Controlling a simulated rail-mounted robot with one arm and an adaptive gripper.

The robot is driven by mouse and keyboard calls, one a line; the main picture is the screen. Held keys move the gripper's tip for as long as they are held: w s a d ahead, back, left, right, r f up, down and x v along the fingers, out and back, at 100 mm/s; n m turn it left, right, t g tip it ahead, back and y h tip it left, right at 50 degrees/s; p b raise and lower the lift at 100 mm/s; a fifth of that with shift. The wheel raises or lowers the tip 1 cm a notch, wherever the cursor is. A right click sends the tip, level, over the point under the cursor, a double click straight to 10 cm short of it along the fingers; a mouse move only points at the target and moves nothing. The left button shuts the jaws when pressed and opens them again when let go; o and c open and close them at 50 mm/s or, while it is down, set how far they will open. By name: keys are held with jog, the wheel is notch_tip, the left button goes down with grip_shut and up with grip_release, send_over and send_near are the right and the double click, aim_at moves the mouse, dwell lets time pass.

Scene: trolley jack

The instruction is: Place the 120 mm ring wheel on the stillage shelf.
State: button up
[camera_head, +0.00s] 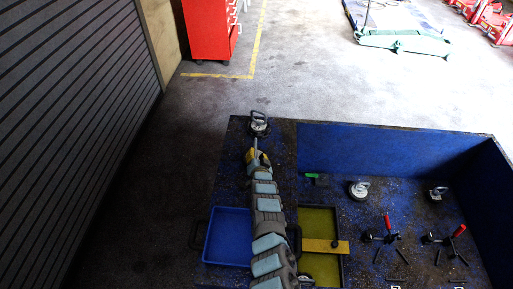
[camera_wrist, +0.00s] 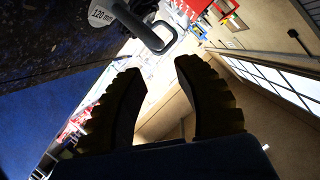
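The 120 mm ring wheel (camera_head: 259,126), pale with a dark loop on top, stands at the far left corner of the dark speckled worktop. In the wrist view its "120 mm" label (camera_wrist: 101,16) and grey loop show at the top, cut by the frame edge. My gripper (camera_wrist: 160,68) is open, with nothing between its two dark ribbed fingers. The loop lies beyond the fingertips, apart from them. In the head view my gripper (camera_head: 257,156) is just on the near side of the wheel. I cannot tell which surface is the stillage shelf.
A blue-walled bay (camera_head: 390,150) lies right of my arm, with two similar wheels (camera_head: 358,190) (camera_head: 437,193) and red-handled clamps (camera_head: 388,224). A blue tray (camera_head: 226,213) and an olive tray (camera_head: 318,212) flank my arm. A yellow plate (camera_head: 318,246) lies across the olive tray.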

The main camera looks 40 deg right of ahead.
jog(key=shift+p+v, duration=1.7)
jog(key=shift+p, duration=0.75)
